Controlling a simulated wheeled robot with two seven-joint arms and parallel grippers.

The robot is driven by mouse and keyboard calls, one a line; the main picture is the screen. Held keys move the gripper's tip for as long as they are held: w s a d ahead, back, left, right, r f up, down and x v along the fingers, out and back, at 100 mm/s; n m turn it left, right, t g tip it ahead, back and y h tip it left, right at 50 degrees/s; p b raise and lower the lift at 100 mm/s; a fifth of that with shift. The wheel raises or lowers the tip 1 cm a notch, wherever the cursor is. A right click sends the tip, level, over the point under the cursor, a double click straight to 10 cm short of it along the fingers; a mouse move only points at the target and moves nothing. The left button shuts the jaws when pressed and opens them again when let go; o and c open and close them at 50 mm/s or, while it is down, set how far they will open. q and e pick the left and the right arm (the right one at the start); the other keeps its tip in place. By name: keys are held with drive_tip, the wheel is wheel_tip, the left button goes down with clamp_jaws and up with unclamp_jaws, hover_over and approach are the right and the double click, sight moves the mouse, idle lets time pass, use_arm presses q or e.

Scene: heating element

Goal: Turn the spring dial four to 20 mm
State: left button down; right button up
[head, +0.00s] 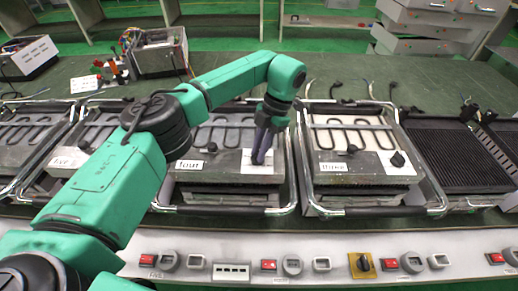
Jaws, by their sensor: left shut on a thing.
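The heating unit (225,188) marked with a "four" label (189,165) lies in the middle of the bench, with a looped heating element on its top. My left gripper (258,158) points down at the white plate (265,169) on the right front of this unit, where dial four sits. Its dark fingers are shut on the dial and cover it, so the dial's pointer and its setting cannot be read. My right gripper is not in view.
Unit "three" (360,184) stands to the right, with its black dial (397,158) showing. Unit "five" (62,160) is partly behind my left arm. A front panel (330,245) holds red switches and a yellow-plated knob (362,264). An open metal box (160,50) stands behind.

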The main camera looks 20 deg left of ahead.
use_arm(q)
drive_tip(key=shift+m+t+y, duration=0.3)
drive_tip(key=shift+m, duration=0.7)
drive_tip(key=c, duration=0.8)
unclamp_jaws()
drive_tip(key=shift+c, duration=0.2)
drive_tip(key=b+v, duration=0.1)
drive_tip(key=v, duration=0.2)
drive_tip(key=shift+f, duration=0.1)
drive_tip(key=p+v, duration=1)
drive_tip(key=v, duration=0.1)
drive_tip(key=shift+r, duration=0.45)
